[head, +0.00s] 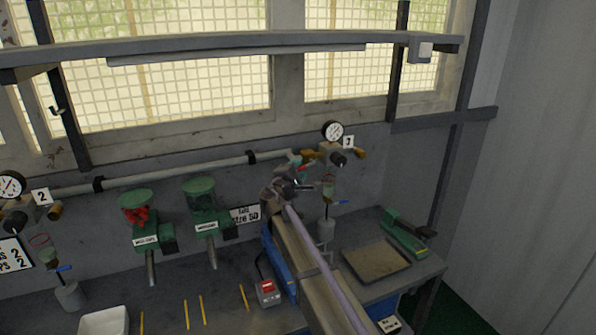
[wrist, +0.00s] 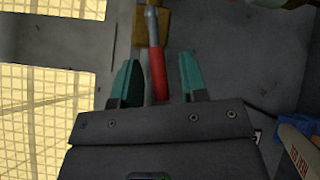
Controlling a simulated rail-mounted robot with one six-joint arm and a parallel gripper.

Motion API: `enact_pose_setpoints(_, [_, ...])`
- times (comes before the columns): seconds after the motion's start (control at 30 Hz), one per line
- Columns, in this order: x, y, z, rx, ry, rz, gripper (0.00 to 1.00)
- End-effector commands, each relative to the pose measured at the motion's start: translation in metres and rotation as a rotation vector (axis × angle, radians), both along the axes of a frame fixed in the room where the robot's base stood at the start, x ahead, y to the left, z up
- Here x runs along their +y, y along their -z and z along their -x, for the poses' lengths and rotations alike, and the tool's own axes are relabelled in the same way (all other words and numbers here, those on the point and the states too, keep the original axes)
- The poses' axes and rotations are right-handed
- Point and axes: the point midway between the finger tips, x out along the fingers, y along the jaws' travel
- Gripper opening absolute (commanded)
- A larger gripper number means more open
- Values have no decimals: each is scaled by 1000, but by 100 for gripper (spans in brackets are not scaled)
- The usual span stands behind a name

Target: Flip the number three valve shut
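The valve block (head: 340,155) at the right end of the wall pipe carries a small number tag (head: 348,142), hard to read at this size. A lever with a red handle (wrist: 157,72) and brass fitting (wrist: 150,22) shows in the wrist view. My gripper (wrist: 159,75) has two teal fingers, one on each side of the handle. They stand apart with a gap on both sides, so it is open. In the head view my gripper (head: 298,166) is just left of the block; my wrist hides part of that area.
A gauge (head: 332,131) sits above the block. Another block with a number 2 tag (head: 42,197) is at far left. Green hoppers (head: 137,198) stand along the wall. A shallow tray (head: 372,262) and a blue-handled tap (head: 338,203) are on the right.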

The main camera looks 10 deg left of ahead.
Motion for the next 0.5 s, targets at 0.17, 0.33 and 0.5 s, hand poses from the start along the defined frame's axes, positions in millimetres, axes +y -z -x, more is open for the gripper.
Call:
enact_pose_setpoints(0.17, [3, 2, 33, 0, -3, 0, 40])
enact_pose_setpoints(0.33, [10, 5, 77, 0, -2, 0, 40])
enact_pose_setpoints(0.5, [15, 6, 102, 0, -1, 0, 40])
